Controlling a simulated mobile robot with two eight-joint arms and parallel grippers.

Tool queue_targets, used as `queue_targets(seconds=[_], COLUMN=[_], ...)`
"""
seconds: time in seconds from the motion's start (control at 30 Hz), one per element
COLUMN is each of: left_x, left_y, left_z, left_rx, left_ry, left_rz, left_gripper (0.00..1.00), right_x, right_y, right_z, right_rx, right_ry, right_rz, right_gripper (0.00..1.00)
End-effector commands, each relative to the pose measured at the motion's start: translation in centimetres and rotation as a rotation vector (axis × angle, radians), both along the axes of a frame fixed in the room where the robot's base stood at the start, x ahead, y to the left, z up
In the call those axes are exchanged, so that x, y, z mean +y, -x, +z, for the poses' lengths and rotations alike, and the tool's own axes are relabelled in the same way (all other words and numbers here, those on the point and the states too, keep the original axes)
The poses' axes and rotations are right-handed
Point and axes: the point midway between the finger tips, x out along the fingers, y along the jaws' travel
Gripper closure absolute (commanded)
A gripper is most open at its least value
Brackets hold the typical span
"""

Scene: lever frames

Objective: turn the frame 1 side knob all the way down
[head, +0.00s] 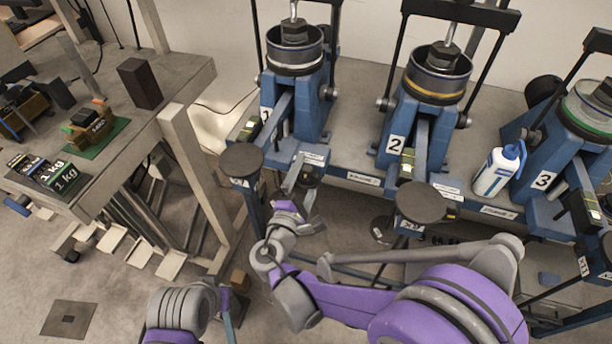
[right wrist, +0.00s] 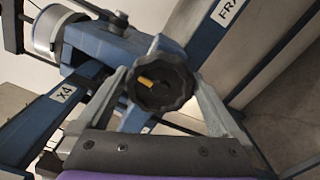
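Frame 1 is the blue lever frame (head: 310,100) left of the 2-marked frame in the head view. Its side knob (right wrist: 163,78) is black and scalloped with a yellow mark, left of centre on its face in the right wrist view. My right gripper (head: 303,186) reaches up to frame 1's front. In the right wrist view its two grey fingers (right wrist: 160,98) stand on either side of the knob, close to its rim. I cannot tell whether they press on it. My left arm shows at the bottom of the head view; its fingers cannot be made out.
Frame 2 (head: 411,125) and frame 3 (head: 562,150) stand to the right, with a white bottle (head: 497,172) between them. A round dark pad (head: 241,160) sits left of my right gripper. A side table (head: 150,115) with weights stands at left.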

Motion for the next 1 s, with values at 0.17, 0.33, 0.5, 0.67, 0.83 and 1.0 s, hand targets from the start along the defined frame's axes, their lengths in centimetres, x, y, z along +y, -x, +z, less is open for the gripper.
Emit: queue_targets(seconds=[0.17,0.33,0.5,0.67,0.83,1.0], left_x=[0.0,0.0,0.0,0.0,0.0,0.0], left_y=[0.0,0.0,0.0,0.0,0.0,0.0], left_z=[0.0,-0.2,-0.4,-0.5,-0.5,-0.5], left_rx=[0.0,0.001,0.001,0.002,0.002,0.002], left_ry=[0.0,0.0,0.0,0.0,0.0,0.0], left_rz=[0.0,0.0,0.0,0.0,0.0,0.0], left_gripper=[1.0,1.0,1.0,1.0,1.0,1.0], right_x=[0.1,0.7,1.4,1.9,1.9,1.8], right_y=[0.3,2.1,4.1,5.5,5.8,5.8], right_z=[0.0,0.0,-0.1,-0.1,0.0,0.0], right_rx=[0.0,0.0,0.0,0.0,0.0,-0.001], right_ry=[-0.002,-0.003,-0.003,-0.004,-0.004,-0.005], right_rz=[0.001,0.003,0.004,0.003,0.0,0.0], right_gripper=[0.0,0.0,0.0,0.0,0.0,0.0])
